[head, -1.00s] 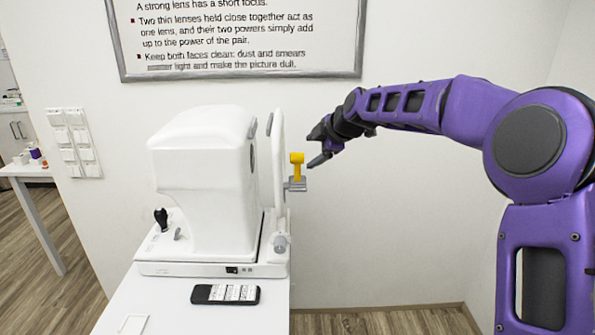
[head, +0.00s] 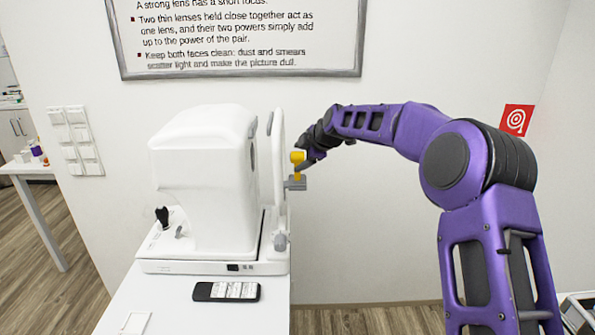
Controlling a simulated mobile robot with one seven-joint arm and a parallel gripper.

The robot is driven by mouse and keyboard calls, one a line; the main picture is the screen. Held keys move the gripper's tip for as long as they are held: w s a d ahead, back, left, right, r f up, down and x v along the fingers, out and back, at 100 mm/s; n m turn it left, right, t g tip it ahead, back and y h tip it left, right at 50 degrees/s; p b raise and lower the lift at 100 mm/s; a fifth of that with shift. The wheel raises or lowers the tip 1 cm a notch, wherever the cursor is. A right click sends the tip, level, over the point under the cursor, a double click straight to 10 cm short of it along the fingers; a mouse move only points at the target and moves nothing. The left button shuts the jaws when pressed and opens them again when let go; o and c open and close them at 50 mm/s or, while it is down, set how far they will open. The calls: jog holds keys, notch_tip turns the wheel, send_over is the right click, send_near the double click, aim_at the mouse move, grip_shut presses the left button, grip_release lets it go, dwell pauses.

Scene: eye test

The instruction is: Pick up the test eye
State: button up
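The test eye appears to be the small yellow piece (head: 297,157) at the right side of the white eye-examination machine (head: 205,190). It stands upright on a small grey holder (head: 296,184) on the machine's headrest frame. My gripper (head: 305,160) is dark and comes in from the right, right at the yellow piece. The fingers overlap the piece in this view, and their tips are partly hidden. I cannot tell whether they touch it or have closed on it.
The machine stands on a white table (head: 185,313) with a black phone-like device (head: 226,291) in front of it. A framed text board (head: 240,73) hangs behind. Wall switches (head: 76,140) are at the left. A red sign (head: 516,119) is at the right.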

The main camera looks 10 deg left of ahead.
grip_shut()
jog(key=shift+r, duration=0.15)
dwell(1.0)
